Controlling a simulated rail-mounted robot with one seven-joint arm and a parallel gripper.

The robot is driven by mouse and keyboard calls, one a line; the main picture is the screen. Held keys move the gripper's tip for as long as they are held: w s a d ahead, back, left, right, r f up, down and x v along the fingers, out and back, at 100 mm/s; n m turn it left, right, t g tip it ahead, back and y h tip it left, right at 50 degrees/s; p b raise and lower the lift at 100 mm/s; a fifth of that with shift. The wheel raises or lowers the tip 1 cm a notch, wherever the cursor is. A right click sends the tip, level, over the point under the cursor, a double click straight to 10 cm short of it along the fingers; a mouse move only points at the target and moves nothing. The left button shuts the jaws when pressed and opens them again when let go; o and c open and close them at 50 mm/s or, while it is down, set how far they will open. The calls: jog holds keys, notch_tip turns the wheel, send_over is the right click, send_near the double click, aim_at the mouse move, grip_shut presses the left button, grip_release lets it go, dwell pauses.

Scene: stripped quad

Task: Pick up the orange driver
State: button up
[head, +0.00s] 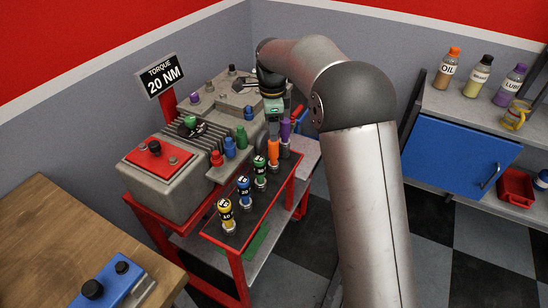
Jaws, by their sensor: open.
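The orange driver (273,151) stands upright near the far end of a row of coloured drivers on the dark tray of the red cart. A purple driver (285,132) stands close behind it and a green driver (260,166) in front of it. My gripper (273,129) points down just above the orange driver, open. The fingers are small and partly lost against the background, so I cannot tell whether they reach around the handle's top.
A blue driver (244,187) and a yellow driver (226,211) stand nearer in the row. A grey engine block (168,186) with coloured knobs is close on the left. A wooden bench (60,235) is at the lower left. Bottles stand on the right shelf (450,103).

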aim_at(274, 146)
jog(key=f, duration=0.4)
jog(key=f+p, duration=0.1)
jog(key=f, duration=0.3)
jog(key=shift+w+d+f+p, duration=0.15)
jog(key=shift+w+f+p, duration=0.05)
jog(key=shift+f+p, duration=0.15)
jog(key=c, duration=1.2)
